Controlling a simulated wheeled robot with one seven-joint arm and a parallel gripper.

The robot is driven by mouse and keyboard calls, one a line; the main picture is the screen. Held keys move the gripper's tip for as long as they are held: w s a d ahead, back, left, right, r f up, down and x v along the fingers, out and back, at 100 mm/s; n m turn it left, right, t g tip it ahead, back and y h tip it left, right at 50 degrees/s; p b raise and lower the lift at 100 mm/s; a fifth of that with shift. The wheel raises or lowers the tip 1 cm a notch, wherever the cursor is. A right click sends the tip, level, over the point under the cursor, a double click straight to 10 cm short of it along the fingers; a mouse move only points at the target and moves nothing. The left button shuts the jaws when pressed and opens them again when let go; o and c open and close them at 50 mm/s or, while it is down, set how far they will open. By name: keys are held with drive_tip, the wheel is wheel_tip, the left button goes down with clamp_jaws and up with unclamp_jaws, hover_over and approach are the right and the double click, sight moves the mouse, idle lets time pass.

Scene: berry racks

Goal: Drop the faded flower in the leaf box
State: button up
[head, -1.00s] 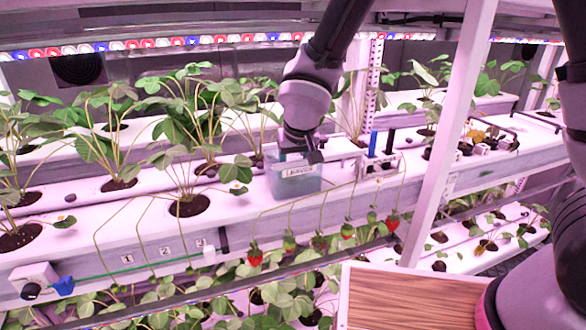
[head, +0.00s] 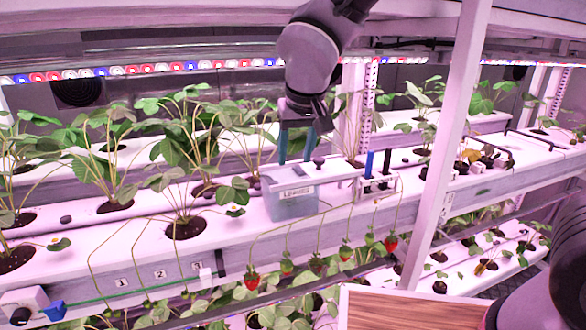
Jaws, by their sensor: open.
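The leaf box (head: 290,207) is a small translucent grey-blue bin with a white label, standing on the white growing channel in the middle of the head view. My gripper (head: 297,158) points down just above the back of the box. Its two bluish fingers are apart, with nothing visible between them. I cannot make out a faded flower for certain, and the inside of the box is mostly hidden by its front wall.
Leafy strawberry plants (head: 185,190) stand left of the box. A small holder with blue and black upright tools (head: 376,183) is to its right. Red berries (head: 252,280) hang in front of the channel. A white post (head: 447,150) rises at the right.

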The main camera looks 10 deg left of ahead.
drive_tip(key=shift+s+d+r, duration=0.1)
drive_tip(key=shift+s+r, duration=0.1)
drive_tip(key=shift+r, duration=0.25)
drive_tip(key=w+d+r+m, duration=0.3)
drive_tip(key=d+r, duration=0.2)
drive_tip(key=d, duration=0.6)
drive_tip(key=w+d+r+m, duration=0.25)
drive_tip(key=d+r, duration=0.25)
drive_tip(key=d, duration=0.5)
drive_tip(key=s+d+r+m+t, duration=0.1)
drive_tip(key=s+d+r+m, duration=0.1)
drive_tip(key=d, duration=0.5)
drive_tip(key=s+d+r+m+t, duration=0.2)
drive_tip(key=s+d, duration=0.3)
drive_tip(key=d, duration=0.2)
drive_tip(key=shift+d+r, duration=0.3)
drive_tip(key=shift+d, duration=0.1)
